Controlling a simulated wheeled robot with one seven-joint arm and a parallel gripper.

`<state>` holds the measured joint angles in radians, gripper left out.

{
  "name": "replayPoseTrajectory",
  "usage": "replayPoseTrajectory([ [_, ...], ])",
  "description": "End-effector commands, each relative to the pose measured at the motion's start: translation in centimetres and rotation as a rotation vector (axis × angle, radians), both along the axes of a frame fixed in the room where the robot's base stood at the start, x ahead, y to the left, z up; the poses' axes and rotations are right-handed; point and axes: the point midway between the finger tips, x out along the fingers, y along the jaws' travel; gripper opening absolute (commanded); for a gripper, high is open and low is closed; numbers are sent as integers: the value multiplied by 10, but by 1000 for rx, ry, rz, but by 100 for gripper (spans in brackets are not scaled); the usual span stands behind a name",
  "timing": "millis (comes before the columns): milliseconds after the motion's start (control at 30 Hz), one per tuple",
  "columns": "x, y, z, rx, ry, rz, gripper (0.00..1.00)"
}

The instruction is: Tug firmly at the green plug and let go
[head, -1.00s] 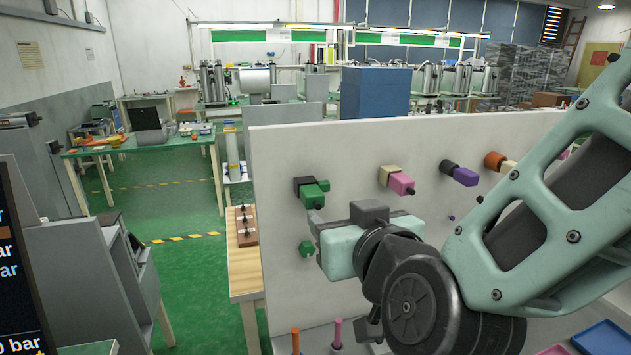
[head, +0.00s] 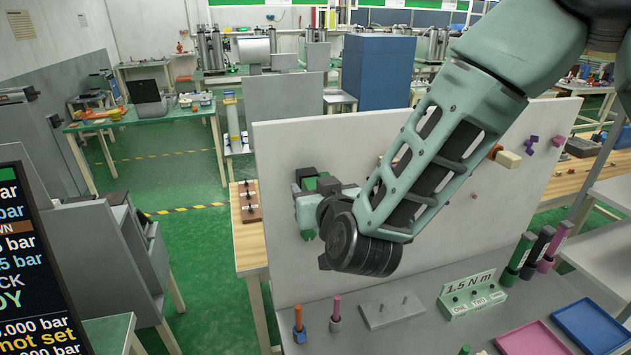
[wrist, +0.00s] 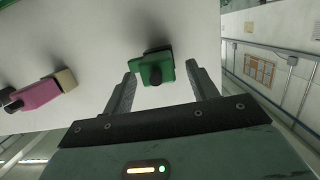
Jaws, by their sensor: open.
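The green plug (wrist: 152,70) sits in a dark socket (wrist: 157,52) on the upright white board. In the head view the plug (head: 326,184) is partly hidden by my gripper at the board's left part. My gripper (wrist: 161,72) is open, with one finger on each side of the plug and gaps showing to both. In the head view the gripper (head: 312,198) is right at the plug, and its fingers are hard to make out. I cannot tell how deep the plug lies between them.
A pink plug (wrist: 40,94) in a tan socket sits beside the green one in the wrist view. A blue tray (head: 592,325), a pink tray (head: 535,340) and a 1.5 N m stand (head: 472,296) are on the table.

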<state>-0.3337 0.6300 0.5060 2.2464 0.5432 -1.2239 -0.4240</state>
Motion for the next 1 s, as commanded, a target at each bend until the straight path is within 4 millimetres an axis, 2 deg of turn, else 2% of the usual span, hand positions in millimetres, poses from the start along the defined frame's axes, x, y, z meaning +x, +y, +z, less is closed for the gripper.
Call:
replayPoseTrajectory([
  [367,6,2,-1,0,-1,0,58],
  [533,6,1,-1,0,-1,0,14],
  [567,6,1,-1,0,-1,0,9],
  [600,6,1,-1,0,-1,0,9],
  [633,5,1,-1,0,-1,0,27],
  [700,5,1,-1,0,-1,0,7],
  [733,5,1,-1,0,-1,0,3],
  [1000,4,1,-1,0,-1,0,3],
])
